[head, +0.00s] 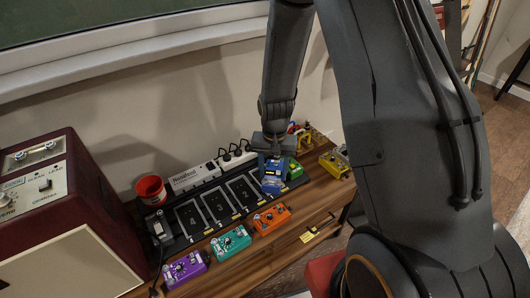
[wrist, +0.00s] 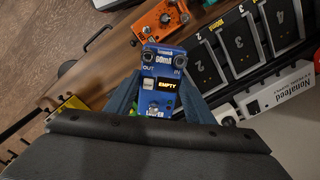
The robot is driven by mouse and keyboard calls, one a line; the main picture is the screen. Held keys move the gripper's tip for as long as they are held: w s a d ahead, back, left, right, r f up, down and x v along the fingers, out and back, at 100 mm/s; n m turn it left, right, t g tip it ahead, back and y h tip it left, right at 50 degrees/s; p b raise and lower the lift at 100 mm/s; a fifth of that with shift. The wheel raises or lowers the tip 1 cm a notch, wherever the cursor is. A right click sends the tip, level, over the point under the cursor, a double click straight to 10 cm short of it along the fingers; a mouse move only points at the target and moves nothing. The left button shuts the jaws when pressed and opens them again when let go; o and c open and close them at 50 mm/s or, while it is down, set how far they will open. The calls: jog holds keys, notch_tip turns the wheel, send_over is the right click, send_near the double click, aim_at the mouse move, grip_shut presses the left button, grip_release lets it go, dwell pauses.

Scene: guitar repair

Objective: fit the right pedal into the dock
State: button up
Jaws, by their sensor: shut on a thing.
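My gripper (head: 270,158) is shut on a blue pedal (head: 271,183). In the wrist view the fingers of my gripper (wrist: 160,98) grip the sides of the blue pedal (wrist: 161,70), whose small display reads "EMPTY". The pedal is over the right part of the black dock (head: 180,238), beside a green pedal (head: 294,169). Whether it touches the dock is unclear. Several outlined bays to its left are bare; numbers 2, 3 and 4 show on the dock in the wrist view (wrist: 238,48). The bay under the blue pedal is hidden.
Purple (head: 185,269), teal (head: 231,241) and orange (head: 270,218) pedals stand along the front of the wooden bench. A yellow pedal (head: 335,162) is at the right. A power strip (head: 195,177) and red cup (head: 151,189) are behind the dock; a red amplifier (head: 85,190) is left.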

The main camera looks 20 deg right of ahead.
aim_at(269, 164)
jog(key=w+m, duration=0.1)
jog(key=m, duration=0.3)
jog(key=w+m, duration=0.1)
jog(key=m, duration=0.2)
jog(key=shift+w+f, duration=0.15)
jog(key=shift+w, duration=0.15)
jog(key=m, duration=0.2)
jog(key=w+m, duration=0.1)
jog(key=m, duration=0.1)
jog(key=w+m, duration=0.1)
jog(key=m, duration=0.1)
jog(key=shift+w+m, duration=0.15)
jog(key=shift+m, duration=0.25)
jog(key=shift+w+f+m+b, duration=0.65)
jog(key=shift+w+f+m, duration=0.1)
jog(key=shift+m, duration=1.5)
jog(key=shift+w+f+m+b, duration=0.6)
jog(key=shift+w+f+m, duration=0.1)
jog(key=shift+m, duration=1.6)
jog(key=shift+w+f+m+b, duration=0.65)
jog(key=shift+w+f+m, duration=0.1)
jog(key=shift+m, duration=1.5)
jog(key=shift+f+b, duration=0.55)
jog(key=shift+f, duration=0.65)
jog(key=shift+f, duration=0.6)
